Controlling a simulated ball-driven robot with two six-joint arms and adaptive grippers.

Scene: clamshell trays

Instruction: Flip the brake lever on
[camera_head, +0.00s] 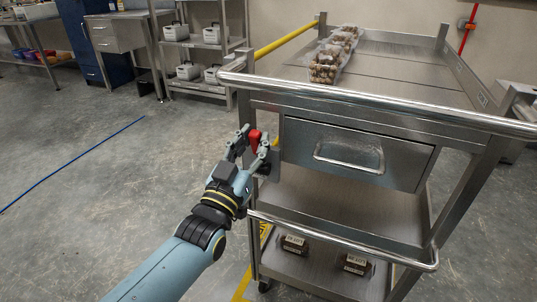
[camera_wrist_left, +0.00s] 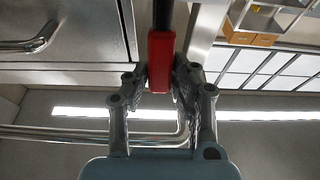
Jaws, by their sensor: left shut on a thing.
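The brake lever shows as a red handle (camera_head: 255,138) at the left front corner of the steel cart (camera_head: 375,101), beside its drawer. My left gripper (camera_head: 254,146) is at the handle with its fingers on either side of it. In the left wrist view the red handle (camera_wrist_left: 161,62) hangs from a dark shaft, and my left gripper (camera_wrist_left: 161,80) is shut on it. My right gripper is in neither view.
A drawer (camera_head: 333,152) with a bar handle is right of the lever. Clear trays of brown round items (camera_head: 325,65) stand on the cart top. The floor left of the cart is open.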

